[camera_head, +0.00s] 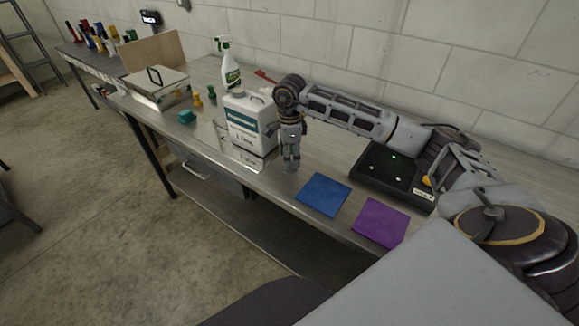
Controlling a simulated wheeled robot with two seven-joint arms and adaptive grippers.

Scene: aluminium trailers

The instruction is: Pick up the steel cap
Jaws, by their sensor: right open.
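My right gripper (291,158) points down over the metal workbench (230,165), just right of a white jug (250,124) and left of a blue square (323,194). It is open, though its fingers look narrow and small from here. The fingertips are close to the bench top; I cannot tell whether they touch it. I cannot pick out the steel cap with certainty; grey metal at the fingertips blends with the gripper and bench. My left gripper is out of view.
A spray bottle (230,66) stands behind the jug. A purple square (380,222) lies right of the blue one, and a black device (377,182) sits behind them under my arm. Green and yellow pieces, a teal block (187,117) and a lidded box (155,90) are further left.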

